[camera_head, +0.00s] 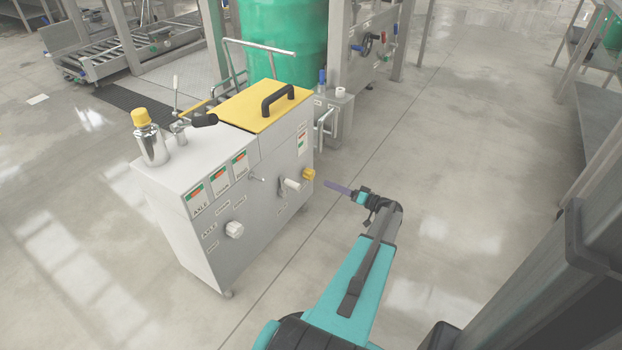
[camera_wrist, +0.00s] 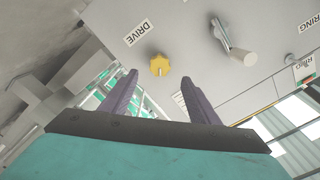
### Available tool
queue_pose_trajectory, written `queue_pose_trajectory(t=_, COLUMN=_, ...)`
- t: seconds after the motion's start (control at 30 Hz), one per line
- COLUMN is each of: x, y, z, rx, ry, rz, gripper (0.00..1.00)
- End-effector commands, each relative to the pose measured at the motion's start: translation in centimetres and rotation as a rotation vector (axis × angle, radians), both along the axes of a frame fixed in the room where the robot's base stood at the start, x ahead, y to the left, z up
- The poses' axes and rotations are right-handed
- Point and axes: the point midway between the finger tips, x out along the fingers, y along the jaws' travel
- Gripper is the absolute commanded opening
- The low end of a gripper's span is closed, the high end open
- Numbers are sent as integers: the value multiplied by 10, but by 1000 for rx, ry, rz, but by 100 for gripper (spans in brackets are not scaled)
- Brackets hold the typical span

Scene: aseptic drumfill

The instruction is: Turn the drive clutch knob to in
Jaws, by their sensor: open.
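The yellow lobed knob (camera_head: 309,174) is on the side of the grey-white cabinet (camera_head: 262,205), near its far end. In the wrist view the yellow knob (camera_wrist: 159,64) has a light mark on its lower edge and sits beside a label reading DRIVE (camera_wrist: 138,32). I cannot read an "in" marking. My gripper (camera_head: 327,183) is open and empty, facing the knob from the right with a small gap. In the wrist view the purple fingers of my gripper (camera_wrist: 159,79) stand apart, with the knob seen just past and between their tips.
A white lever handle (camera_wrist: 234,45) sticks out beside the knob; it also shows in the head view (camera_head: 293,184). A pale round knob (camera_head: 234,229) is lower on the same cabinet side. A small grey box (camera_head: 334,115) stands behind.

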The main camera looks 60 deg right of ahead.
Motion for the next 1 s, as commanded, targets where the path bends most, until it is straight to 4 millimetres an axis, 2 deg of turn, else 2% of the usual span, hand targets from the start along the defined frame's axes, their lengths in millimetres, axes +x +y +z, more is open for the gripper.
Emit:
queue_pose_trajectory(t=0.7, x=99, y=-1, z=-1, rx=-1, ry=0, rz=0, gripper=55)
queue_pose_trajectory(t=1.0, x=113, y=-1, z=0, rx=1, ry=-1, rz=-2, gripper=55)
